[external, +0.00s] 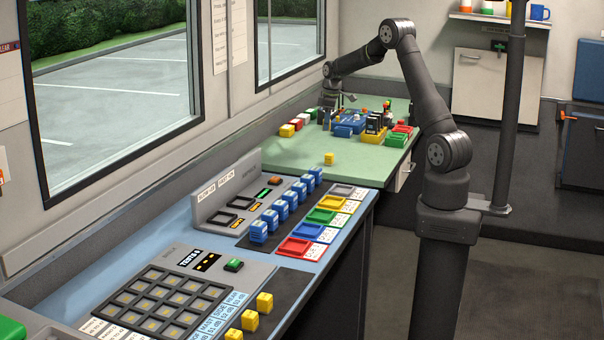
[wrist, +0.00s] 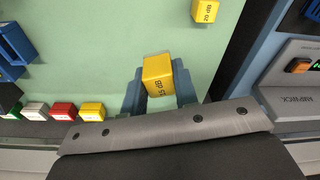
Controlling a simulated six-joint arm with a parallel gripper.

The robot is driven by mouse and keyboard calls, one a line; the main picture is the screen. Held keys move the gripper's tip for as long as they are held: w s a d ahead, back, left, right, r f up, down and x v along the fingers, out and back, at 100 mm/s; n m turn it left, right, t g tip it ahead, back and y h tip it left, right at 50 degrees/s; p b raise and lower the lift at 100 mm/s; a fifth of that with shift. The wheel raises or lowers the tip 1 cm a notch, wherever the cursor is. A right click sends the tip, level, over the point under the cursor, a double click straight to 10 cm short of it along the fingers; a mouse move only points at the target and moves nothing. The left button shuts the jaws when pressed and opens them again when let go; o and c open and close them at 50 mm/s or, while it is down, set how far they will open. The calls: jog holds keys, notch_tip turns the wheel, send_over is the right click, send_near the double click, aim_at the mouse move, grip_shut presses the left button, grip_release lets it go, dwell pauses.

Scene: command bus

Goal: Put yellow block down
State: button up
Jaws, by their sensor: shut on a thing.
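My gripper (wrist: 159,85) is shut on a yellow block (wrist: 157,70), with one grey-blue finger on each side of it. Dark lettering shows on the block's near face. The green mat shows beyond the block; I cannot tell from these views whether the block touches it. In the external view my gripper (external: 340,99) is small and low over the far green table (external: 290,156), and the held block is not clear. Another yellow block (wrist: 205,10) stands apart at the upper right of the wrist view; it appears alone on the mat in the external view (external: 329,158).
A row of green, white, red and yellow blocks (wrist: 92,110) lies along the mat's edge at lower left. A blue rack (external: 350,122) with small parts and several coloured trays (external: 400,134) stand at right. The mat's middle is clear.

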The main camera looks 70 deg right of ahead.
jog(key=s+d+m, duration=0.3)
jog(key=s+d, duration=1.2)
jog(key=d, duration=0.1)
send_over(344, 148)
jog(key=f, duration=0.7)
jog(key=shift+s+a, duration=0.2)
jog(key=shift+s, duration=0.2)
jog(key=shift+f, duration=2)
jog(key=shift+f, duration=0.1)
jog(key=o, duration=1)
notch_tip(344, 148, up, 12)
jog(key=s, duration=0.1)
jog(key=shift+s, duration=0.25)
